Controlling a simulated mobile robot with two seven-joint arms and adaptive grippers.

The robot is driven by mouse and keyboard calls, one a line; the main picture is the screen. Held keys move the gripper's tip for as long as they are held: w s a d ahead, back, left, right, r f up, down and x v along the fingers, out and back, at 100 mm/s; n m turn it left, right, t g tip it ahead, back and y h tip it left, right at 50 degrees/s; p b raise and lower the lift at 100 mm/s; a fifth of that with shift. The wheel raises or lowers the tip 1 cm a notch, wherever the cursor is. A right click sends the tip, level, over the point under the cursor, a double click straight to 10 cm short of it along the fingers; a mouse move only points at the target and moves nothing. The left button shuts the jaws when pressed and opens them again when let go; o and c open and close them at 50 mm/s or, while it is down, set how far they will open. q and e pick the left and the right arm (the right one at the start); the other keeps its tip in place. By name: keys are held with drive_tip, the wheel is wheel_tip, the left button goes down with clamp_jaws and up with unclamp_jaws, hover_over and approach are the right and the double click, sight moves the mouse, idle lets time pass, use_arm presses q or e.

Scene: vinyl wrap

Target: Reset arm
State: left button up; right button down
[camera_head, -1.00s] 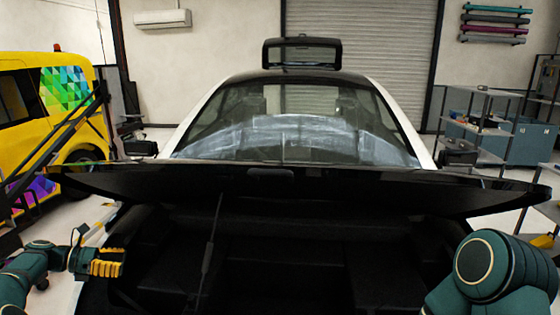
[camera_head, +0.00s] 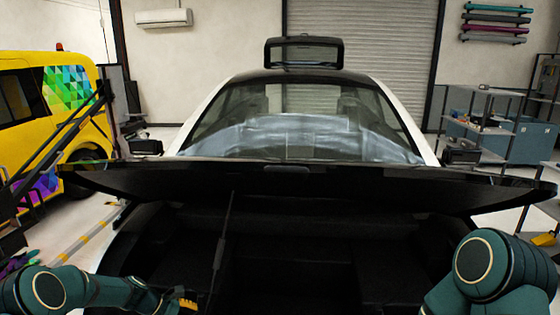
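My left arm comes in from the lower left, its green links bent across the front left of the car. My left gripper (camera_head: 186,303) is at the bottom edge, with yellow on its fingers. It is partly cut off and dark against the front bay, so its opening cannot be made out, and I see nothing clearly held in it. My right arm shows only as a large green joint at the lower right. My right gripper is out of the picture.
A car (camera_head: 160,240) with its dark hood (camera_head: 400,187) raised stands directly ahead, its front bay open below. A yellow van (camera_head: 85,140) is at the left. A shelf rack (camera_head: 490,125) and blue cabinets (camera_head: 535,143) stand at the right.

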use_arm(q)
drive_tip(key=s+d+f+m, duration=0.1)
drive_tip(key=s+d, duration=0.1)
drive_tip(key=s+d+f+m+y, duration=0.1)
drive_tip(key=s+d+f, duration=0.1)
drive_tip(key=s+d+f+m+g+y, duration=0.1)
drive_tip(key=s+d+m, duration=0.1)
drive_tip(key=shift+s+f, duration=0.1)
drive_tip(key=shift+f, duration=0.05)
drive_tip(key=s+d+m+y, duration=0.1)
drive_tip(key=s+d+m, duration=0.25)
drive_tip(key=s, duration=0.35)
drive_tip(key=s+d+m+t+y, duration=0.1)
drive_tip(key=s+d+m, duration=0.2)
drive_tip(key=s+m, duration=0.25)
drive_tip(key=s+d+m+y, duration=0.1)
drive_tip(key=s+d+m, duration=0.25)
drive_tip(key=s, duration=0.35)
wheel_tip(320, 180, down, 7)
drive_tip(key=b, duration=0.6)
drive_tip(key=shift+s+f+h, duration=0.2)
drive_tip(key=shift+s+h, duration=0.05)
drive_tip(key=shift+h, duration=0.05)
